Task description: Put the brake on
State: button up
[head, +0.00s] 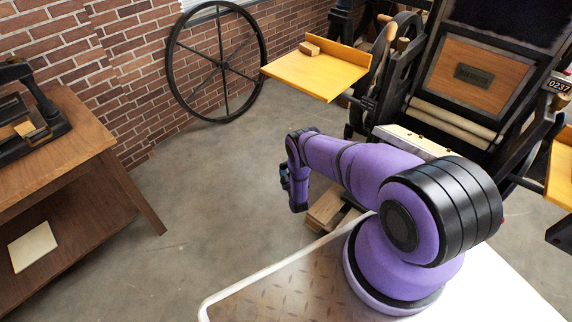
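The dark hand press (490,115) stands at the right, with a wood panel, pale rollers and a counter (560,85) reading 0237. A light wooden handle (384,39) shows by the dark wheel on its left side. A smaller wooden knob (403,44) is just right of it. I cannot tell which part is the brake. My purple arm reaches left from its base, in front of the press. My gripper (286,180) is at its far end, small and dark, in the air left of the press and apart from it. Its fingers are too unclear to tell open or shut.
A yellow board (318,76) with a wooden block (309,48) juts left from the press. A large spoked wheel (222,62) leans on the brick wall. A wooden bench (75,150) stands left. A pallet (328,207) lies below my arm. Floor between bench and press is clear.

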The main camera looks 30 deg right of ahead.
jog(key=shift+v, duration=2.5)
